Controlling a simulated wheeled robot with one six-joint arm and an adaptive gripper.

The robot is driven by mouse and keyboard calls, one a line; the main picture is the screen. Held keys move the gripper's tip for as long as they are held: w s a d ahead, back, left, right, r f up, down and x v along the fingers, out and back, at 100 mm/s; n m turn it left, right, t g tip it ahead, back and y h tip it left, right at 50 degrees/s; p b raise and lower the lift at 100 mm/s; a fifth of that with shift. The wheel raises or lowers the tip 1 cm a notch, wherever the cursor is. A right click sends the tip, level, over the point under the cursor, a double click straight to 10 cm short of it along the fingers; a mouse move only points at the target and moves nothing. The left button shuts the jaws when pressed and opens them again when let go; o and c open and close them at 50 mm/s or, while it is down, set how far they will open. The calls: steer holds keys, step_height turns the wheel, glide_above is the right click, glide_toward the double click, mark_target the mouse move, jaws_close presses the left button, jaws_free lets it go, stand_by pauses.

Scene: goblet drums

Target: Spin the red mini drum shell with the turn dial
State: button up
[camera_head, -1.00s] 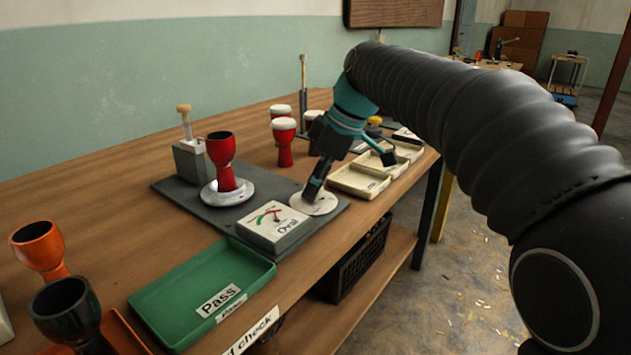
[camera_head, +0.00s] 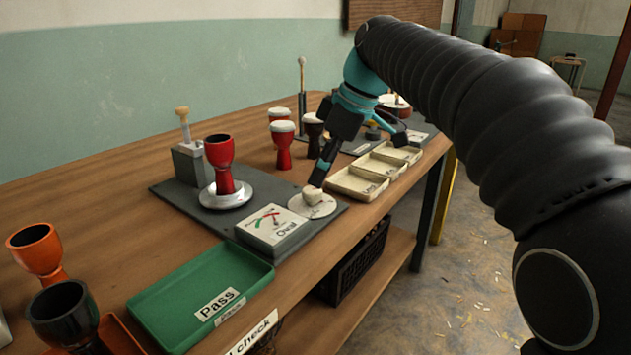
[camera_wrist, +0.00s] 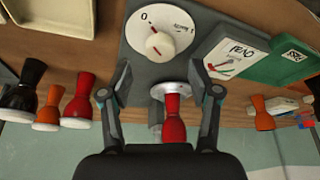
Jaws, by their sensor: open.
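The red mini drum shell (camera_head: 222,167) stands upright on a round metal turntable (camera_head: 228,199) on a grey base plate. It also shows in the wrist view (camera_wrist: 174,130), beyond the dial and between my fingers. The turn dial is a white disc (camera_head: 322,210) with a pale raised knob (camera_head: 312,194) at the plate's right end. In the wrist view the dial (camera_wrist: 178,25) shows a 0 mark, and its knob (camera_wrist: 158,44) is clear of my fingers. My gripper (camera_wrist: 158,92) is open and empty above the dial. In the head view one finger overlaps the knob's edge; contact cannot be told.
An Oval gauge (camera_head: 272,224) sits beside the dial, with a green Pass tray (camera_head: 205,290) in front. Pale trays (camera_head: 357,187) lie to the right. Red drums with white tops (camera_head: 283,146) stand behind. Orange (camera_head: 38,250) and black (camera_head: 65,314) shells stand at the left.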

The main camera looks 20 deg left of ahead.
steer(key=v, duration=0.7)
steer(key=shift+d+r, duration=0.2)
steer(key=shift+r, duration=0.1)
